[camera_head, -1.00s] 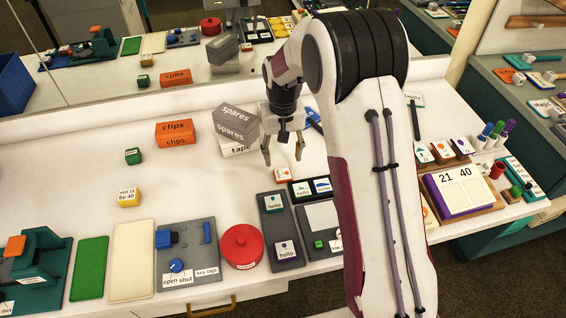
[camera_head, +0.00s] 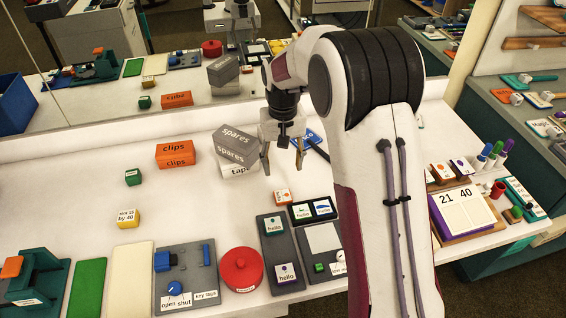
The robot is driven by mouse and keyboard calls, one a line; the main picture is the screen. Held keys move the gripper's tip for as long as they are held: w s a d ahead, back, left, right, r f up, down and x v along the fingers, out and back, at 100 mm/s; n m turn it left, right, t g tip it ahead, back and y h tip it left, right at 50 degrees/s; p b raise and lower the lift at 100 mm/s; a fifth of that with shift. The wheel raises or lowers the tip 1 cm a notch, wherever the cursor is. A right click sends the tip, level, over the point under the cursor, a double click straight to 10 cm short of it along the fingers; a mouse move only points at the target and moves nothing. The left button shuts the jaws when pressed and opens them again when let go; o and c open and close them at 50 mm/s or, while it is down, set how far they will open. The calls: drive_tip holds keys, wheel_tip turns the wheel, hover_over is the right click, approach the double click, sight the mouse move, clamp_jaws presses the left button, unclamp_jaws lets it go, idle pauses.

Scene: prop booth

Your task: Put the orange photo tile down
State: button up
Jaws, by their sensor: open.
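A small orange and white tile (camera_head: 282,197), which looks like the orange photo tile, lies flat on the white table. It is just behind the grey tray with the hello tiles and left of the black two-slot holder (camera_head: 313,211). My gripper (camera_head: 283,168) is open, its two fingers pointing down and apart with nothing between them. It is above the table and beyond the tile in the picture, apart from it.
Grey spares and white tape boxes (camera_head: 236,146) stand close left of my gripper. A blue item (camera_head: 308,137) is partly hidden behind it. A red round pot (camera_head: 241,268) stands at the front.

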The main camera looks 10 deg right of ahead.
drive_tip(key=shift+r, duration=0.1)
drive_tip(key=s+d+r+t, duration=0.2)
drive_tip(key=s+r+t, duration=0.1)
drive_tip(key=s+r, duration=1.2)
drive_tip(key=s+d+r+t, duration=0.1)
drive_tip(key=s+r+t, duration=0.1)
drive_tip(key=s, duration=1.5)
drive_tip(key=shift+r+t, duration=0.25)
drive_tip(key=shift+t, duration=0.05)
drive_tip(key=shift+o, duration=0.5)
